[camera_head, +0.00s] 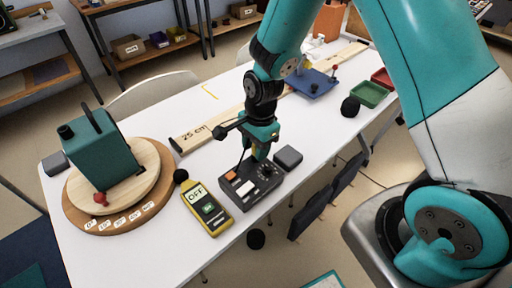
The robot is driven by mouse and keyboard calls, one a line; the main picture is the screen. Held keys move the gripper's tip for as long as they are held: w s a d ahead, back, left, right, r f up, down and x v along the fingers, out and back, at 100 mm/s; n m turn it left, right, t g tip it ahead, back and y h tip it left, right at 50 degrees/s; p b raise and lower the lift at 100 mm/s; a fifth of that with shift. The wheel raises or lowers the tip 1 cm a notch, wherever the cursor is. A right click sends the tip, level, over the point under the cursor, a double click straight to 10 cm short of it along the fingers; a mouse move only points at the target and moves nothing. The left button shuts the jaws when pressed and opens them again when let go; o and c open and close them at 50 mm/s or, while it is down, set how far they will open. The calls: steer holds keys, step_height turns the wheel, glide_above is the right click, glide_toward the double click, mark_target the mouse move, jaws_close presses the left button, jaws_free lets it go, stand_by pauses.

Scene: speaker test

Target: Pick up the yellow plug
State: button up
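A small yellow piece (306,65) shows at the blue tray (322,88), partly behind my arm. It is too small to tell surely whether it is the yellow plug. My gripper (259,157) points down over the dark control box (248,186), well to the front left of that tray. The fingers look close together, but they are too small to tell whether they are open or shut. I see no yellow plug at the gripper.
A yellow meter marked OFF (207,208) lies left of the control box. A green speaker box (103,150) stands on a round wooden turntable (75,215). A wooden 25 cm ruler board (200,134), a green tray (369,94) and a black ball (350,107) are also on the white table.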

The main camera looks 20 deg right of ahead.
jaws_close()
steer(key=shift+r, duration=0.1)
